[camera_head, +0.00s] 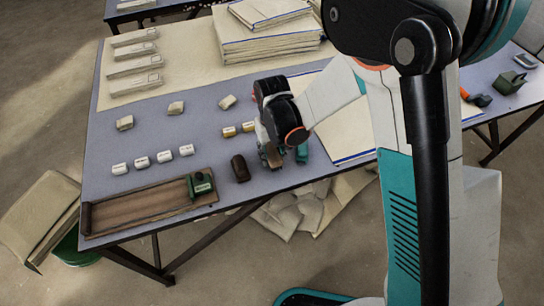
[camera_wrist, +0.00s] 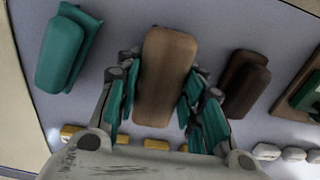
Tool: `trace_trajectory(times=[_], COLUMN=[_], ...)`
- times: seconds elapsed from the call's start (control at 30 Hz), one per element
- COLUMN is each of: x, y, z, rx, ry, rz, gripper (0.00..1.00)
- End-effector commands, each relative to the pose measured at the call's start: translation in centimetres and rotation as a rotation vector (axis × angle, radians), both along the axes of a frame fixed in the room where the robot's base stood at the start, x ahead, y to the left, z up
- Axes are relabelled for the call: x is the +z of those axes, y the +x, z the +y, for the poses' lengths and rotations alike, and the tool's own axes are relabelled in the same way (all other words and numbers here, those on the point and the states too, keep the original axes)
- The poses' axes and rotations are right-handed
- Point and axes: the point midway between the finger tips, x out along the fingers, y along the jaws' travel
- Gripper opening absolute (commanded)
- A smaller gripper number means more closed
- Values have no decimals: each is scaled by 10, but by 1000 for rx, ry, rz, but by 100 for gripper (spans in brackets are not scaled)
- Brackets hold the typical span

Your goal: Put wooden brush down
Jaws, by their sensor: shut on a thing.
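The wooden brush (camera_wrist: 165,75) is a light brown rounded block in the wrist view. It sits between the teal-padded fingers of my gripper (camera_wrist: 161,92), which are shut on its two sides. In the head view my gripper (camera_head: 270,158) points down near the table's front edge, and only a small part of the brush shows below it. It is low over the grey table top (camera_head: 205,148); I cannot tell whether the brush touches it.
A dark brown brush (camera_head: 240,168) lies to the left of my gripper and a teal one (camera_head: 302,153) to the right. A wooden tray (camera_head: 140,208) with a green block (camera_head: 200,184) is at the front left. Several small labelled blocks and folded cloth stacks (camera_head: 262,42) lie behind.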

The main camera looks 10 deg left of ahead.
Motion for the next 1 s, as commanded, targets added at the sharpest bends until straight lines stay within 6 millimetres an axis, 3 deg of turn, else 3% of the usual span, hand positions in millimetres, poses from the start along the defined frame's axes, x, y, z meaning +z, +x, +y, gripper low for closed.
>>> trace_trajectory(times=[0.1, 0.47, 0.5, 0.6, 1.0], x=[-16, -18, -19, -18, -14], y=[0, 0, 0, 0, 0], z=[0, 0, 0, 0, 0], rx=[0, 0, 0, 0, 0], ry=[0, 0, 0, 0, 0], rz=[0, 0, 0, 0, 0], gripper=[10, 10, 38, 56, 56])
